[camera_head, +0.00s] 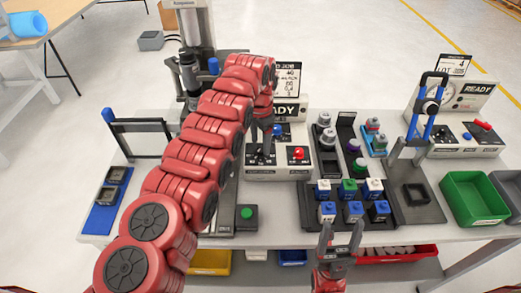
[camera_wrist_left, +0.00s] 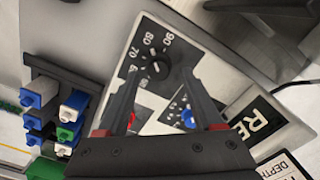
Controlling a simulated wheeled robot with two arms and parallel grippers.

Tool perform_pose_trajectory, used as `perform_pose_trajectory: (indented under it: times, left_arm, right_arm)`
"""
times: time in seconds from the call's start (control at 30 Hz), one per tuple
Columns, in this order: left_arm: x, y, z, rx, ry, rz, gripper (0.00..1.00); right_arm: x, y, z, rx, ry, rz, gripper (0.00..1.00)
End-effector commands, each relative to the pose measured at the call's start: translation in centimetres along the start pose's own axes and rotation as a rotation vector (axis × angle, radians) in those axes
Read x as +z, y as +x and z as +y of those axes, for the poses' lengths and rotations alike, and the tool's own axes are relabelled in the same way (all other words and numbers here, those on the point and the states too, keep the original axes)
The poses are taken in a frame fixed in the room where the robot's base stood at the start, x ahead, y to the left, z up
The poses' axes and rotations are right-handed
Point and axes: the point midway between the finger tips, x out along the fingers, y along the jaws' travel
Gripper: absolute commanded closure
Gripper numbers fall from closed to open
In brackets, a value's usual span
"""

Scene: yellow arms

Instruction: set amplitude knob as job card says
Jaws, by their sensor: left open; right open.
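The control box (camera_head: 276,172) with a "READY" display stands at the back middle of the table. In the left wrist view, a black knob (camera_wrist_left: 154,68) sits on a dial with numbers such as 70, 80 and 90. I cannot read its label or exact setting. My left gripper (camera_head: 262,150) reaches down over the box, partly hiding its panel. In its wrist view the open fingers (camera_wrist_left: 160,78) flank the knob; contact is unclear. The job card (camera_head: 287,78) stands behind the box, its text too small to read. My right gripper (camera_head: 341,238) is open and empty at the table's front edge.
A red knob (camera_head: 298,153) and a blue knob (camera_head: 277,130) are also on the box. A rack of several blue, green and white capped items (camera_head: 350,198) stands to the right. A second "READY" station (camera_head: 465,105) and a green bin (camera_head: 472,197) are further right.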

Motion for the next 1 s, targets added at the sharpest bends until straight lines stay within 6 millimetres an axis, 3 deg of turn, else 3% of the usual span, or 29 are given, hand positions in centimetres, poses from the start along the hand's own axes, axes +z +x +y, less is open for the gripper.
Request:
perform_pose_trajectory:
  times: [0.13,0.4,0.8,1.0]
  left_arm:
    - [0.1,1.8,0.2,0.005,0.000,-0.006,0.32]
    - [0.1,2.1,0.1,0.001,0.000,-0.004,0.32]
    - [0.0,2.1,0.1,0.001,0.001,-0.003,1.00]
    - [0.0,2.1,0.1,0.001,-0.002,-0.003,1.00]
  right_arm:
    - [-0.1,0.6,0.0,0.000,0.000,0.000,0.36]
    - [-0.1,0.6,0.0,0.000,0.000,0.000,0.36]
    - [-0.1,0.6,0.0,0.000,0.000,0.000,0.36]
    - [-0.1,0.5,0.0,0.000,0.000,0.000,0.36]
